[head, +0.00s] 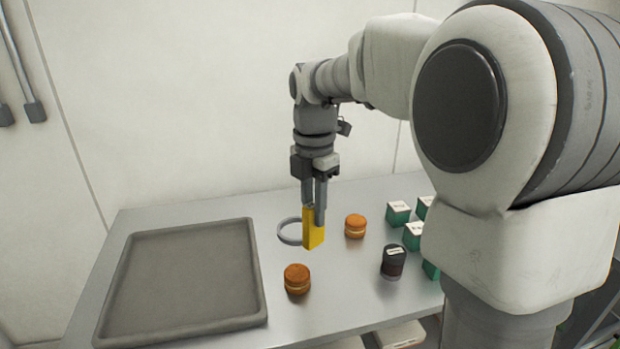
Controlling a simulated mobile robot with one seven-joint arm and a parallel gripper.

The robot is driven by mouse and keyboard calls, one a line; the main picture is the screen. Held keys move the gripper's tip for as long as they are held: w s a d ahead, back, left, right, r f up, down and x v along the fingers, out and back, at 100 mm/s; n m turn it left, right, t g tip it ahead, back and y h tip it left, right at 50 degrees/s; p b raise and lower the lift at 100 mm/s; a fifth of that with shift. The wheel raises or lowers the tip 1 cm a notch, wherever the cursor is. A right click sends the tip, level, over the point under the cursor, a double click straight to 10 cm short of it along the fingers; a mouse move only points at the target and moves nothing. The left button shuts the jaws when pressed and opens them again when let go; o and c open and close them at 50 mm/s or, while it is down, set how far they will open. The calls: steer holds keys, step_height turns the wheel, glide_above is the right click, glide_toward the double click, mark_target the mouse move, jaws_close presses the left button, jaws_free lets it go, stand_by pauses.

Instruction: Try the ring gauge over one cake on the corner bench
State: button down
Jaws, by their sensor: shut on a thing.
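My gripper (314,205) is shut on the yellow handle of the ring gauge (283,239), above the corner bench (200,213). The grey ring sticks out to the left of the handle and looks empty. One orange-brown filled cake (297,279) stands in front of the gauge, a little to its left. A second cake (355,226) stands to the right of the handle. Both cakes are apart from the ring in this view. I cannot tell exactly how high the ring is above the bench.
A grey tray (253,262), empty, covers the left of the bench. A dark jar (393,262) with a label stands right of the cakes. Several green boxes (398,213) with white tops stand behind it, partly hidden by my arm. A wall runs behind the bench.

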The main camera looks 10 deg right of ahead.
mark_target(314, 237)
steer(key=shift+f+b, duration=1.85)
steer(key=shift+f, duration=1.45)
